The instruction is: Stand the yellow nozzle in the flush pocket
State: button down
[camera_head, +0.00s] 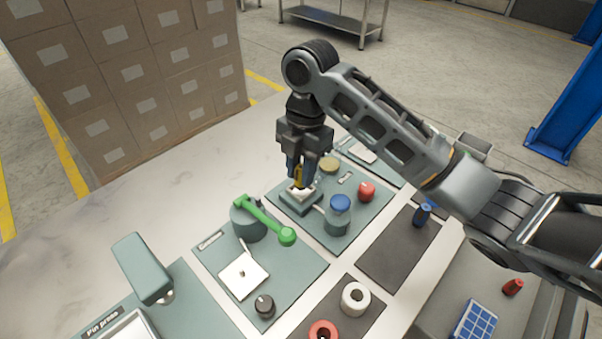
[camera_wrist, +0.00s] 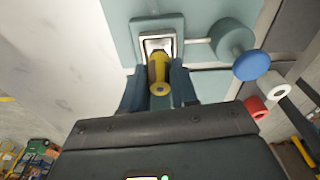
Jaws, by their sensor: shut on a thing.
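My gripper (camera_head: 300,178) is shut on the yellow nozzle (camera_head: 299,172). In the wrist view the nozzle (camera_wrist: 158,75) is a yellow piece with a dark band, between the two fingers (camera_wrist: 157,92). Its far end overlaps a white-rimmed square pocket (camera_wrist: 145,44) in a teal block (camera_wrist: 143,24). In the head view the nozzle is roughly upright over this block (camera_head: 300,207). I cannot tell whether its lower end is inside the pocket or just above it.
A teal cylinder with a blue cap (camera_head: 340,203) stands right beside the block, joined by a thin rod. A red knob (camera_head: 366,191) and a yellowish disc (camera_head: 329,165) are near. A green lever (camera_head: 265,220) stands at left. Bare table (camera_head: 150,210) lies further left.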

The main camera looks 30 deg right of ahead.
jog(key=shift+f, duration=0.85)
jog(key=shift+f, duration=0.2)
jog(key=c, duration=0.9)
grip_release()
jog(key=shift+r, duration=0.1)
jog(key=shift+o, duration=0.2)
notch_tip(320, 180, up, 12)
jog(key=d+p, duration=0.1)
jog(key=shift+w+d, duration=0.15)
jog(key=shift+w, duration=0.15)
jog(key=shift+r, duration=0.1)
